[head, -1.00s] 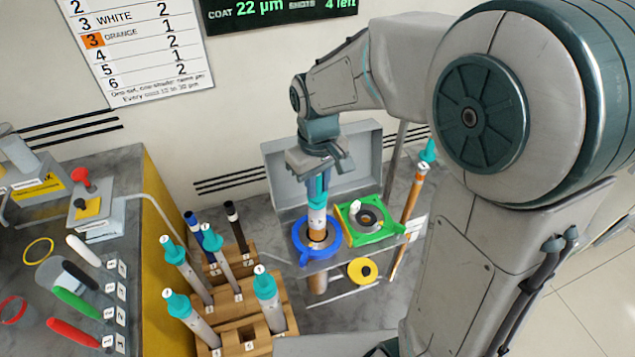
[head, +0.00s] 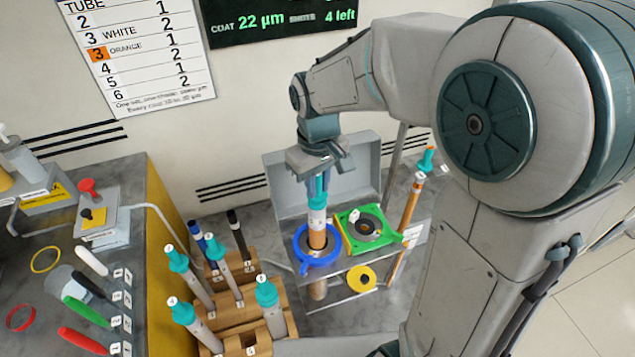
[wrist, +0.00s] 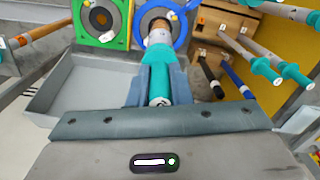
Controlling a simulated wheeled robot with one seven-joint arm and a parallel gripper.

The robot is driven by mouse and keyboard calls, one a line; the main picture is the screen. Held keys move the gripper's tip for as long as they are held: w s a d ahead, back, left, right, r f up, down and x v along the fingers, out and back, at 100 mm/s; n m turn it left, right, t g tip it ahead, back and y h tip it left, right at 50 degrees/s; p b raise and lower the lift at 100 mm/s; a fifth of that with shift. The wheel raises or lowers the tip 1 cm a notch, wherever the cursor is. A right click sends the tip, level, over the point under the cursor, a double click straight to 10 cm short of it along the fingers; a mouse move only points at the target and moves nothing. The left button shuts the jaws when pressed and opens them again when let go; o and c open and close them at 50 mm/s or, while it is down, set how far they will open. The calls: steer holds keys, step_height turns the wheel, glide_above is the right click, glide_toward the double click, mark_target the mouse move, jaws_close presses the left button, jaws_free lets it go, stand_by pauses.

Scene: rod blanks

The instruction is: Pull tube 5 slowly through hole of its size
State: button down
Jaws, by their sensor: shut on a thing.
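My gripper (head: 319,186) is shut on the teal top of a tube (head: 316,234), which stands upright below it. The tube has a pale band under the teal and an orange lower part. It passes down through the hole of the blue ring (head: 301,262), and a grey-brown end shows below the shelf. In the wrist view my gripper (wrist: 160,92) holds the teal end (wrist: 157,63) between its fingers, with the blue ring (wrist: 181,38) beyond. The number on the tube is too small to read.
A green holder (head: 385,244) with a dark round opening sits right of the blue ring. A yellow ring (head: 361,277) is lower down. An orange tube (head: 409,207) leans at the right. A wooden rack (head: 236,313) with several teal-topped tubes stands front left.

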steer(key=shift+r+p, duration=3.55)
steer(key=shift+r, duration=1.2)
step_height(320, 180, up, 10)
steer(key=p, duration=0.7)
steer(key=shift+p, duration=0.4)
step_height(320, 180, up, 4)
steer(key=p, duration=0.2)
steer(key=shift+f+p, duration=0.2)
steer(key=shift+p, duration=0.15)
